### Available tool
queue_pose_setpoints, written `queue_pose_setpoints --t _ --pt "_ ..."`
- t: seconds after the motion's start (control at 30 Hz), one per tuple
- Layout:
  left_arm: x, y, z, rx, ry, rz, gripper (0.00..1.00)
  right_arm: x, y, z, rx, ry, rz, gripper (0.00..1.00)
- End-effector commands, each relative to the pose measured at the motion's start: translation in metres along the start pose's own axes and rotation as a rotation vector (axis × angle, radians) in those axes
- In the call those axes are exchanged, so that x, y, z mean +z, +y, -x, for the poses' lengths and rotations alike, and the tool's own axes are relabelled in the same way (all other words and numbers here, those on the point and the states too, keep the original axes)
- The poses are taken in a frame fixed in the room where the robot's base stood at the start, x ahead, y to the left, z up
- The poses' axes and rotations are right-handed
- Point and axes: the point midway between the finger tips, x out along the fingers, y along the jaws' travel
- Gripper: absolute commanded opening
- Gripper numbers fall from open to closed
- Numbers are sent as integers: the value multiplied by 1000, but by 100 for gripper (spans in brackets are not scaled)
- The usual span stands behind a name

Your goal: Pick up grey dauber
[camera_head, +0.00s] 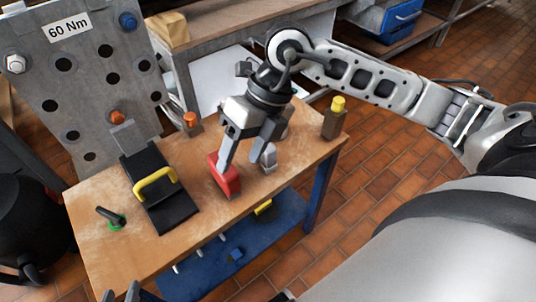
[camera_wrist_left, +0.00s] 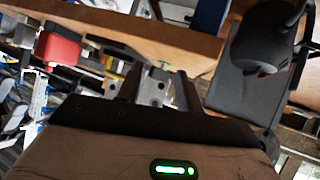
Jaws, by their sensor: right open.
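A small grey upright piece (camera_head: 268,158), which looks like the grey dauber, stands on the wooden table near its front edge. It is just right of a red block (camera_head: 226,178). My right gripper (camera_head: 245,160) points down over this spot with its fingers apart. One finger reaches down at the red block, and the other is close to the grey piece. Whether they touch is unclear. My left gripper (camera_head: 120,293) shows only its tips at the bottom edge, apart; its fingers also show in the left wrist view (camera_wrist_left: 158,85).
The table (camera_head: 95,255) also holds a black case (camera_head: 160,190) with a yellow handle, a green-ringed black handle (camera_head: 110,217), an orange-topped piece (camera_head: 191,121) and a yellow-topped block (camera_head: 333,119). A perforated grey plate (camera_head: 85,75) stands behind. A blue shelf (camera_head: 255,240) lies below.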

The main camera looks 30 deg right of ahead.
Motion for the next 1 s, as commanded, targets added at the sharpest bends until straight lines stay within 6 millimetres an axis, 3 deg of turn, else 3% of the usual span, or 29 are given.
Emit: queue_pose_setpoints --t 0.03,0.1,0.2,0.27,0.7,1.0 --pt "1 0 -1 1 5 2 36 9 -30 16 -154 -38 -24 58" --pt "-1 0 -1 3 12 3 36 16 -59 36 -311 -76 -67 58" --pt "-2 1 -1 4 17 4 36 20 -81 54 -436 -108 -111 58" --pt "-2 0 -1 4 17 4 36 21 -89 55 -467 -116 -125 58" --pt "0 0 -4 3 25 1 36 28 -128 -20 -472 -115 -127 58" --pt "-3 0 -3 4 34 -1 36 32 -137 -41 -471 -117 -126 58"
